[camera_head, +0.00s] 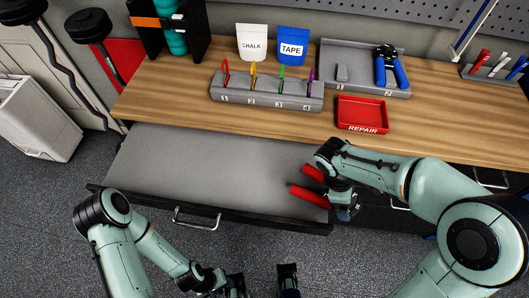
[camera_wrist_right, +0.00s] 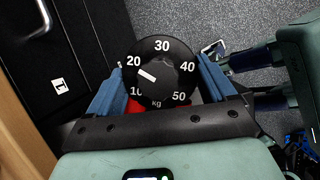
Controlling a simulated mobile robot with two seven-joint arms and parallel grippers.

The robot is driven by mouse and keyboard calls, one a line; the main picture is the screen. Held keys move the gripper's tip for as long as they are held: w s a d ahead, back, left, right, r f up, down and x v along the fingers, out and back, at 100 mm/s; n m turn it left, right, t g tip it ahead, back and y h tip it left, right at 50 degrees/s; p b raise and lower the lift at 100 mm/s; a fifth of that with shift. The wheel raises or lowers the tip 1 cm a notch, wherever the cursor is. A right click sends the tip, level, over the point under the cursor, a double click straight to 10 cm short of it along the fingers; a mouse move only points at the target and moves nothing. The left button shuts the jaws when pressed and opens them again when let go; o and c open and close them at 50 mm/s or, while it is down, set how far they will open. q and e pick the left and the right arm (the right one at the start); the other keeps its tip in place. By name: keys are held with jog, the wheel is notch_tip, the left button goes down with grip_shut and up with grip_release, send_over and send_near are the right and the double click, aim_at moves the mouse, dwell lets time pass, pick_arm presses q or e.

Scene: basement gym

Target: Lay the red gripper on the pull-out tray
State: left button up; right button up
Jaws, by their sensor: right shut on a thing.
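The red gripper is a hand exerciser with two red handles (camera_head: 309,195) and a black round kg dial (camera_wrist_right: 160,72). My right gripper (camera_head: 343,198) is shut on its dial end, with blue pads either side of the dial in the right wrist view. The handles point left over the right front part of the pull-out tray; whether they touch it I cannot tell. The grey pull-out tray (camera_head: 210,165) is pulled out below the bench and is bare. My left gripper (camera_head: 262,283) is open and empty at the bottom edge, in front of the tray.
On the wooden bench (camera_head: 180,115) stand a numbered grey rack (camera_head: 265,98), a grey holder with a blue-handled gripper (camera_head: 388,68), a red REPAIR tray (camera_head: 362,112), and chalk (camera_head: 252,42) and tape (camera_head: 292,46) pouches. The tray's left and middle are free.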

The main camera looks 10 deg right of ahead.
jog(key=p, duration=0.2)
send_over(298, 173)
jog(key=s, duration=0.2)
jog(key=shift+d, duration=0.4)
jog(key=w+a, duration=0.2)
jog(key=shift+w+a, duration=0.2)
jog(key=shift+w, duration=0.1)
jog(key=shift+f, duration=0.75)
jog(key=shift+f, duration=0.1)
jog(key=o, duration=1)
